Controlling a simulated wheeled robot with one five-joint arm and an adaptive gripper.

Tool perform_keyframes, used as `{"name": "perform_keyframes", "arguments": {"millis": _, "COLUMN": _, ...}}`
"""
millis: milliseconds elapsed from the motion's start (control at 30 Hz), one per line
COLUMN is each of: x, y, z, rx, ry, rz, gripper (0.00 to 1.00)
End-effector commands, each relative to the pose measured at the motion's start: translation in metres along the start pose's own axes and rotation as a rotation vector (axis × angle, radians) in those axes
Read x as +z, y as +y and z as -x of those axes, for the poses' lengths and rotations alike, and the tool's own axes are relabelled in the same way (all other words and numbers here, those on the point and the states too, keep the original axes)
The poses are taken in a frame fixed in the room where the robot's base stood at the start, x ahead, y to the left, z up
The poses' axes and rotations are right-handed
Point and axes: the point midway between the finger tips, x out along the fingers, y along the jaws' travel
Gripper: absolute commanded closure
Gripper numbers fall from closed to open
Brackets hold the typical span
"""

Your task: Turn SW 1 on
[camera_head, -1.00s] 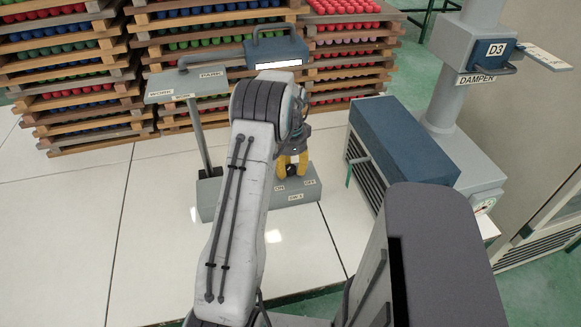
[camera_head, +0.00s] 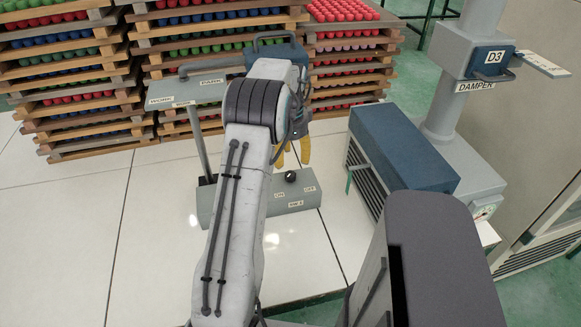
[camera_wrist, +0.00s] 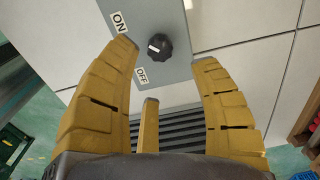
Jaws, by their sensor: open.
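The SW 1 switch is a black round knob (camera_head: 290,177) on a grey box (camera_head: 230,205) low on the floor. In the wrist view the knob (camera_wrist: 160,46) shows a white pointer mark on its left side. The ON label (camera_wrist: 119,22) is at its upper left and the OFF label (camera_wrist: 142,76) at its lower left. The mark points left, between the labels; I cannot tell which setting it is at. My gripper (camera_head: 293,157) is open and empty above the knob, with yellow fingers spread and apart from it. Part of the box is hidden behind my arm.
A lever post with a WORK/PARK plate (camera_head: 185,92) rises left of the knob. A blue-topped unit (camera_head: 403,147) stands to the right, with the D3 damper column (camera_head: 445,110) beyond. Stacked trays of coloured pieces (camera_head: 70,80) fill the back. White floor tiles are clear at left.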

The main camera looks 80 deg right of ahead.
Motion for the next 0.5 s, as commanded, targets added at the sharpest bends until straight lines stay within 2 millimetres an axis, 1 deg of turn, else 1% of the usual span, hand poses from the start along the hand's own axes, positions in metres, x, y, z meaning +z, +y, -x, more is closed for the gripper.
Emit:
{"name": "perform_keyframes", "arguments": {"millis": 33, "x": 0.000, "y": -0.001, "z": 0.009, "rx": -0.003, "ry": 0.002, "rz": 0.000, "gripper": 0.44}}
{"name": "perform_keyframes", "arguments": {"millis": 200, "x": 0.000, "y": 0.000, "z": 0.030, "rx": -0.002, "ry": 0.001, "rz": 0.000, "gripper": 0.44}}
{"name": "perform_keyframes", "arguments": {"millis": 333, "x": 0.000, "y": 0.000, "z": 0.041, "rx": 0.000, "ry": 0.000, "rz": 0.000, "gripper": 0.44}}
{"name": "perform_keyframes", "arguments": {"millis": 500, "x": 0.000, "y": 0.000, "z": 0.047, "rx": 0.001, "ry": -0.001, "rz": 0.000, "gripper": 0.44}}
